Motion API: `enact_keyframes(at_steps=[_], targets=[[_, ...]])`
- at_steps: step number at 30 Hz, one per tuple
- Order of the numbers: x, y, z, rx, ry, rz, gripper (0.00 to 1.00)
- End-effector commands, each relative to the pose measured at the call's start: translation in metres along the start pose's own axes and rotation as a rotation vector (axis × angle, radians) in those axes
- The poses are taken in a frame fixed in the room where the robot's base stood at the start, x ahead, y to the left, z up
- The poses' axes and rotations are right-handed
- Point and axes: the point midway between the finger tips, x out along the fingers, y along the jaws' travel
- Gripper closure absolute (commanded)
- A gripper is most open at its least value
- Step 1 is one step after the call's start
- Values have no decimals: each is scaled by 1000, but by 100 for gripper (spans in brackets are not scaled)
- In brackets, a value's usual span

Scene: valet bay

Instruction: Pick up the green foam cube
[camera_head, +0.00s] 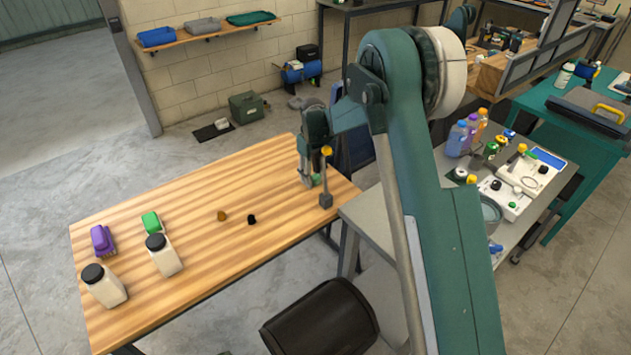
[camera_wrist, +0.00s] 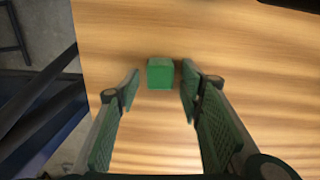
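The green foam cube (camera_wrist: 160,74) lies on the wooden table (camera_wrist: 225,40) in the wrist view. My gripper (camera_wrist: 161,82) is open, with one finger at each side of the cube. A gap shows between the cube and the left finger; the right finger looks closer to it. I cannot tell how high the fingertips are above the tabletop. In the head view my gripper (camera_head: 311,178) is low over the table's right end, and a bit of green shows by the fingers, mostly hidden.
Small brown (camera_head: 222,216) and black (camera_head: 252,220) pieces lie mid-table. White bottles (camera_head: 163,258), a green item (camera_head: 151,222) and a purple item (camera_head: 102,240) are at the left. The table's edge is near.

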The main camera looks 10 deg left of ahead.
Motion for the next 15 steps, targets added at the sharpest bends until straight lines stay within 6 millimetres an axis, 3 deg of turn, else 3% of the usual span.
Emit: enact_keyframes(at_steps=[11, 15], targets=[[0, 0, 0, 0, 0, 0, 64], [0, 0, 0, 0, 0, 0, 82]])
